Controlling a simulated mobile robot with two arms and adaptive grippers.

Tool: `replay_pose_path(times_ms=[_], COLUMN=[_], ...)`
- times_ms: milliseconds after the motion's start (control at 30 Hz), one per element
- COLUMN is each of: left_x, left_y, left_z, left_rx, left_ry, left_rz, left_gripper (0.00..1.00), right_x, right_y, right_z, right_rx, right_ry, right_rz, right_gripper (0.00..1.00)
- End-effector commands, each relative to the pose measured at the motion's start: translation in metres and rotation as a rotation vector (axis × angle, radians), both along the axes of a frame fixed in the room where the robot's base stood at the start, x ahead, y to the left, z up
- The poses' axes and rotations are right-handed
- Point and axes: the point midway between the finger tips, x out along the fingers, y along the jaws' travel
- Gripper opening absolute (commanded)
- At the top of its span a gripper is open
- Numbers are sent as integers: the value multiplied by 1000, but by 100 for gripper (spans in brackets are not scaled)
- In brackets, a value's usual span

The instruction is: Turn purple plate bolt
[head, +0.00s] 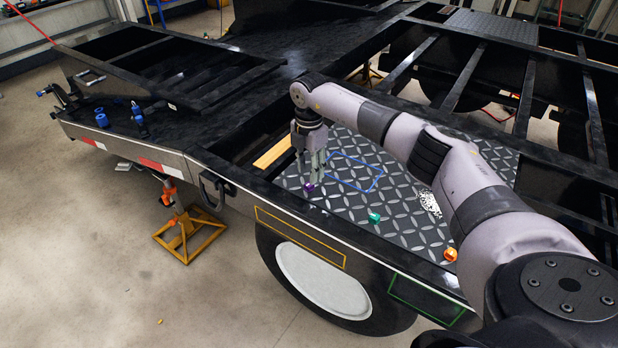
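The purple bolt (309,187) sits at the near left corner of the diamond-tread plate (400,214) on the trailer frame. My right gripper (314,180) points down right at the purple bolt, its fingertips at or just above it. I cannot tell whether the fingers touch or close on the bolt. A green bolt (374,218) and an orange bolt (450,254) sit along the plate's near edge, to the right. My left gripper is not in view.
A blue outlined rectangle (355,172) marks the plate beside the gripper. A wooden strip (272,153) lies left of the plate. Blue tools (137,113) lie on the trailer's left end. A wheel (322,281) is below the near edge. A yellow jack stand (188,236) stands at left.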

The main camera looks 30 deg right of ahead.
Motion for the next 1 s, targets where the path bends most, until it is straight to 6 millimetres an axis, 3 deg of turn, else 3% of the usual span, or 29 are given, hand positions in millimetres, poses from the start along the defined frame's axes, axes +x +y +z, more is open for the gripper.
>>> replay_pose_path(times_ms=[200, 400, 1000], left_x=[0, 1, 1], left_y=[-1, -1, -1], left_z=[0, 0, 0], left_rx=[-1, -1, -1], left_ry=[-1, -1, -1], left_rz=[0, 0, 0], left_gripper=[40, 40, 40], right_x=[1, 1, 0], right_y=[0, 0, 0], right_z=[47, 68, 72], right_rx=[1, 0, 0], right_ry=[-4, -2, -1], right_rz=[-1, -1, 0], right_gripper=[38, 38, 38])
